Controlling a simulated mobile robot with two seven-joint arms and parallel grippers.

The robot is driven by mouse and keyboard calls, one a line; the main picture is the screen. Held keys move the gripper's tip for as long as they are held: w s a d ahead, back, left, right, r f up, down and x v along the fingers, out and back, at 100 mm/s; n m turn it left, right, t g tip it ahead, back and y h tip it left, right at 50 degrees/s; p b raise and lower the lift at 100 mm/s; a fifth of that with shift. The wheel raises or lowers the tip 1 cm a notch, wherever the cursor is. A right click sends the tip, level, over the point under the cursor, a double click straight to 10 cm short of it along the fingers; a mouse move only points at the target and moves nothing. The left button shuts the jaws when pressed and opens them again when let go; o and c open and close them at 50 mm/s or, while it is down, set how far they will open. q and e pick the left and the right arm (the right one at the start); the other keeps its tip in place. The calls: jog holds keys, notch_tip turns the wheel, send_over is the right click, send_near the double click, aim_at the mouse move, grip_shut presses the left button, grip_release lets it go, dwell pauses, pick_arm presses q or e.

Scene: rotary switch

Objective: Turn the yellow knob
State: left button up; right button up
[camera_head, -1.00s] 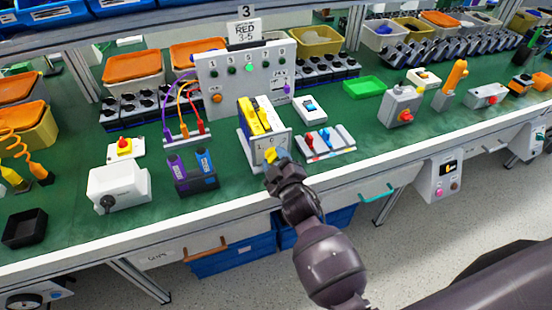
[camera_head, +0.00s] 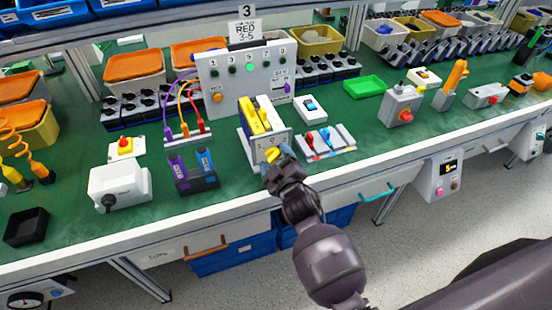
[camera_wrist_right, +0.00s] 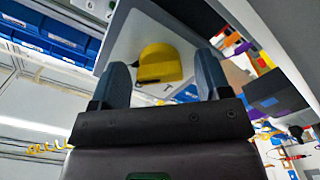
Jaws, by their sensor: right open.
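The yellow knob (camera_head: 271,155) is on the front face of a white box (camera_head: 258,146) that has yellow and white upright parts on top. My right gripper (camera_head: 276,158) is open right in front of the knob, partly covering it and the lower part of the face. In the right wrist view, the knob (camera_wrist_right: 160,62) sits between the two spread fingers (camera_wrist_right: 162,78), with gaps on both sides. I see no finger contact there. My left gripper is not in view.
A rack with red and blue parts (camera_head: 325,142) stands right of the box. A purple and blue block holder (camera_head: 194,178) stands left of it. A panel with buttons (camera_head: 240,78) rises behind. The bench front edge runs below my right gripper.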

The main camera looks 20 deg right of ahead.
jog(key=s, duration=1)
jog(key=shift+s+d+p, duration=0.15)
jog(key=shift+s+p, duration=0.2)
jog(key=shift+s, duration=0.05)
jog(key=s+d+f+m+g, duration=0.3)
jog(key=s+d+f+m, duration=0.1)
jog(key=s, duration=0.4)
jog(key=s+d+f+m+g, duration=0.4)
jog(key=s+d+f, duration=0.2)
jog(key=s, duration=0.3)
jog(key=shift+s+d+f+h, duration=0.15)
jog(key=shift+f+h, duration=0.25)
jog(key=shift+f, duration=0.05)
dwell(4.0)
